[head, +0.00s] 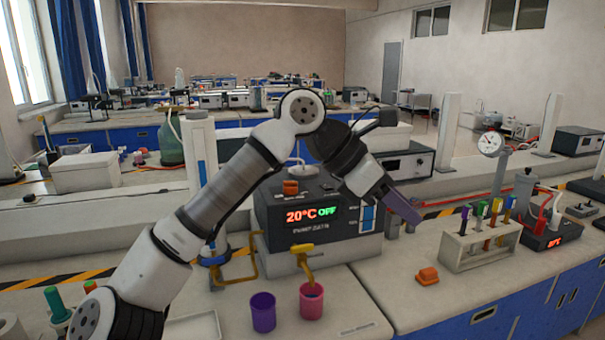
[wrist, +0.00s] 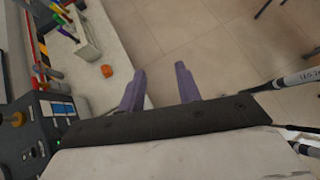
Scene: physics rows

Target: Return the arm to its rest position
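My arm reaches up from the lower left in the head view and bends down at its elbow. My gripper (head: 404,207) hangs in the air in front of the right side of the pump unit (head: 300,262), pointing down and to the right. In the wrist view my gripper (wrist: 160,76) has its two purple fingers apart, with only floor and bench edge seen between and beyond them. It holds nothing.
A purple cup (head: 263,312) and a pink cup (head: 311,302) stand at the bench front. An orange piece (head: 427,276) lies to their right.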

